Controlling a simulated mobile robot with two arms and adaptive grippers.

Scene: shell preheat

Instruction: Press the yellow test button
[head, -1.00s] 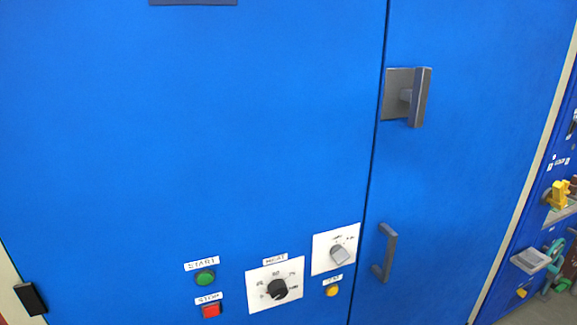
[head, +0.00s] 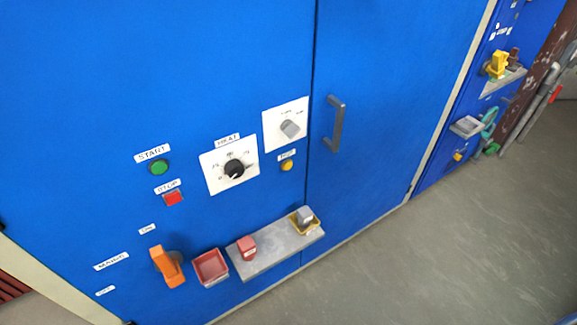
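The yellow test button (head: 287,165) is a small round button on the blue cabinet front (head: 200,70) in the head view. It sits under a small white label (head: 286,155) and below the white plate with a grey switch (head: 290,128). Nothing covers it. Neither of my grippers shows in the head view.
Left of the button are a black heat dial (head: 234,168), a green start button (head: 158,167) and a red stop button (head: 173,198). Below are an orange handle (head: 168,267), a red tray (head: 210,267) and a grey shelf (head: 275,248). Grey floor (head: 400,270) is clear at right.

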